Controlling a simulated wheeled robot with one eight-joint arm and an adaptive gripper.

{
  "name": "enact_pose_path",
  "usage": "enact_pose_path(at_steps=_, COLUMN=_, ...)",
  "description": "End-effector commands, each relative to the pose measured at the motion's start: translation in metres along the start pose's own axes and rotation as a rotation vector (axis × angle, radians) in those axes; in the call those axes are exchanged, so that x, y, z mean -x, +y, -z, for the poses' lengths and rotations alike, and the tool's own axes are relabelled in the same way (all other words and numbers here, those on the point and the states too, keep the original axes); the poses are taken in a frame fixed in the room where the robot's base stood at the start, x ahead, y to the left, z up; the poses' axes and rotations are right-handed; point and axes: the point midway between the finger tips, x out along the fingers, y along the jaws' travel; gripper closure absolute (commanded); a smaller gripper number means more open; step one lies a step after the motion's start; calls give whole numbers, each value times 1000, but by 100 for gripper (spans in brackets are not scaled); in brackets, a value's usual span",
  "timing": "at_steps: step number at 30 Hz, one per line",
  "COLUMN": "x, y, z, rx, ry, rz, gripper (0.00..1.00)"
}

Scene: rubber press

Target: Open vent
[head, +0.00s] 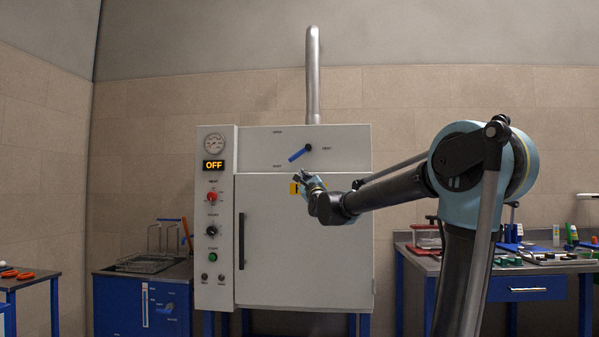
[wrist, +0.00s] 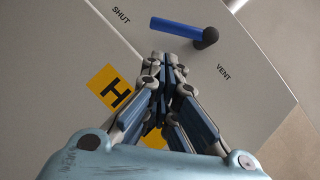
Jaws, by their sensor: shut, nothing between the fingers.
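The vent lever (head: 298,154) is a blue handle on a black pivot, on the upper front panel of the white press cabinet (head: 345,265). The handle slants down and left from the pivot, towards the SHUT label; the VENT label is right of the pivot. In the wrist view the blue handle (wrist: 175,30) lies just beyond my fingertips, with a small visible gap. My gripper (head: 301,176) is shut and empty, just below the handle in the head view. It also shows in the wrist view (wrist: 162,60).
The cabinet door has a black vertical handle (head: 241,241). A control column with gauge, OFF display (head: 214,165) and knobs stands at its left. A blue cabinet with a wire basket (head: 146,262) is further left. A cluttered workbench (head: 525,268) stands at right.

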Motion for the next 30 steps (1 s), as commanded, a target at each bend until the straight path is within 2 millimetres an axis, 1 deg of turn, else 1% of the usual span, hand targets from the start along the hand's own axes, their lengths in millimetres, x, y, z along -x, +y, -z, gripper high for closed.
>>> enact_pose_path(at_steps=5, x=0, y=0, z=1, rx=2, ry=1, rz=0, gripper=100)
enact_pose_path(at_steps=8, x=-4, y=0, z=1, rx=3, ry=2, rz=-1, gripper=100)
enact_pose_path(at_steps=10, x=-11, y=0, z=1, rx=3, ry=2, rz=-1, gripper=100)
enact_pose_path(at_steps=14, x=-28, y=0, z=1, rx=4, ry=2, rz=-1, gripper=100)
enact_pose_path(at_steps=18, x=-50, y=-1, z=1, rx=4, ry=3, rz=-1, gripper=100)
enact_pose_path(at_steps=24, x=-78, y=-1, z=2, rx=4, ry=3, rz=0, gripper=100)
enact_pose_path(at_steps=27, x=-89, y=-1, z=2, rx=4, ry=3, rz=-1, gripper=100)
enact_pose_path(at_steps=30, x=-95, y=-1, z=2, rx=4, ry=3, rz=-1, gripper=100)
